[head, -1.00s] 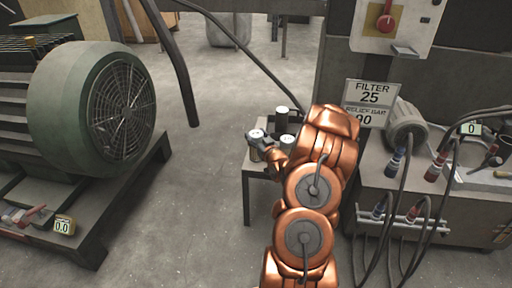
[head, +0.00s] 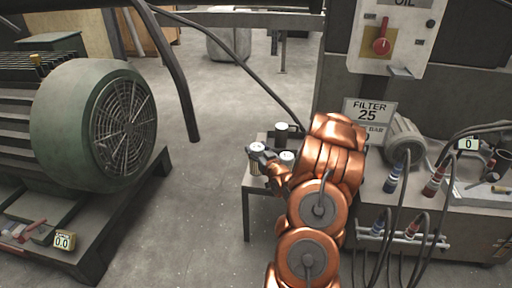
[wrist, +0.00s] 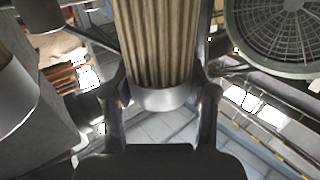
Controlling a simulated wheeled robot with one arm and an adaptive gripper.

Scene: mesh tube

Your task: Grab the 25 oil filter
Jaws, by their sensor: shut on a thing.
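My gripper (head: 264,163) is shut on a pleated oil filter (head: 257,153) with a pale top, at the left side of the small table. In the wrist view the filter (wrist: 158,45) has tan pleats and a metal end cap, upright between the two fingers (wrist: 160,92). No number is readable on it. Two other pale-topped filters stand on the table: one behind (head: 281,132) and one closer (head: 287,157), partly hidden by my arm.
The small table (head: 247,188) stands left of a machine bench (head: 455,230) with hoses and gauges. A large green motor (head: 75,125) on a pallet is at the left. The floor (head: 190,215) between is clear.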

